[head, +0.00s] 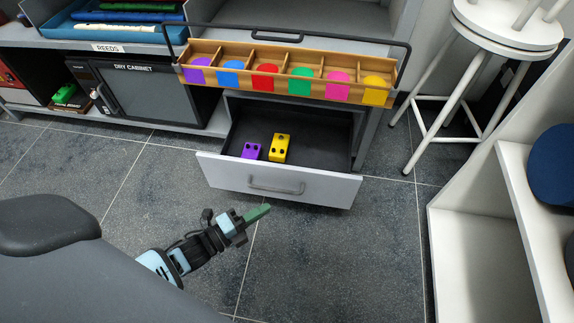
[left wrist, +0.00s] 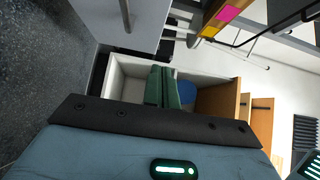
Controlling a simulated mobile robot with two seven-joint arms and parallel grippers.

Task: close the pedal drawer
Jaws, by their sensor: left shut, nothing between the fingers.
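The pedal drawer (head: 330,188) is pulled out from under the counter, with its pale front panel and grey bar handle (head: 276,188) facing me. A purple pedal (head: 251,151) and a yellow pedal (head: 280,148) lie inside on its dark floor. My left gripper (head: 262,211) is shut and empty, its green fingers in front of and below the drawer front, left of the handle in the picture. They look apart from the panel. In the left wrist view the shut green fingers (left wrist: 162,88) show, with a pale panel with a handle, likely the drawer front (left wrist: 145,25), beyond. My right gripper is out of view.
A dry cabinet (head: 150,95) stands left, a white stool (head: 470,90) right. White shelving (head: 470,235) stands at the right. Tiled floor before the drawer is clear.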

